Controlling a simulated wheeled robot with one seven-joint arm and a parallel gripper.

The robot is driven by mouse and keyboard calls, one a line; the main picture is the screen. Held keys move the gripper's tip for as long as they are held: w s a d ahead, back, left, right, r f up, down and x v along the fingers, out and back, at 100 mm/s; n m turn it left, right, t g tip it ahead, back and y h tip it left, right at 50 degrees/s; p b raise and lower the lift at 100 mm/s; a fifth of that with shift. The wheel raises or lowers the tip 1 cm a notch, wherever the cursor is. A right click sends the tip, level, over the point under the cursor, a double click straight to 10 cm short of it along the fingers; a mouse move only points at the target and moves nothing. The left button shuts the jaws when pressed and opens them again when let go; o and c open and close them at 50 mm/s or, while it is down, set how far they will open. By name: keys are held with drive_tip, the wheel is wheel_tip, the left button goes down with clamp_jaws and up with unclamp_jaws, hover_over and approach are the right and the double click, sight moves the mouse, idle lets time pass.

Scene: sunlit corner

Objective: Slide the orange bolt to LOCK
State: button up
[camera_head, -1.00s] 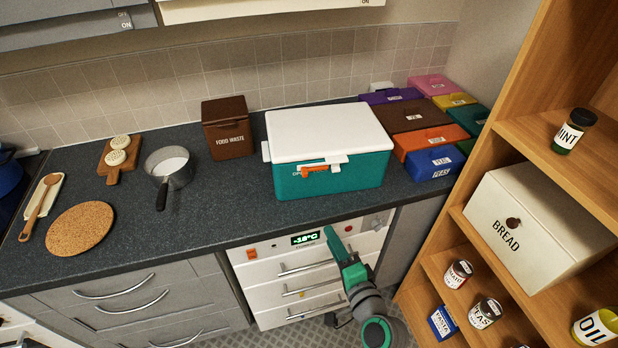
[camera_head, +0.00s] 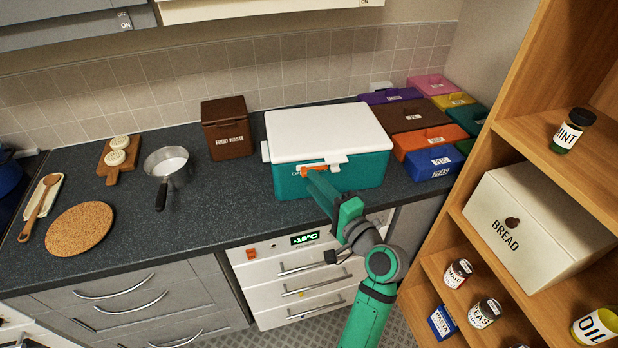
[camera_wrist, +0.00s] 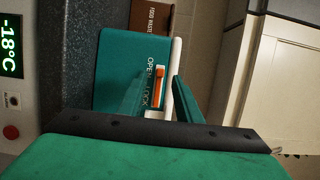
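The teal box (camera_head: 345,178) with a white lid (camera_head: 325,130) stands on the counter. The orange bolt (camera_head: 314,169) is on its front, just under the lid. In the wrist view the orange bolt (camera_wrist: 159,78) lies in a pale slot beside the words OPEN and LOCK, nearer the OPEN end. My gripper (camera_head: 314,182) is in front of the box, close to the bolt, and partly covers the front. In the wrist view my gripper (camera_wrist: 159,84) is open, one finger on each side of the bolt's line. Contact cannot be told.
A brown food waste bin (camera_head: 228,128) stands left of the box, and several coloured boxes (camera_head: 420,115) are at the right. A freezer with drawers (camera_head: 300,272) is below the counter. A wooden shelf (camera_head: 540,140) rises at the right.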

drive_tip(key=x, duration=0.3)
drive_tip(key=shift+w+a, duration=0.2)
clamp_jaws()
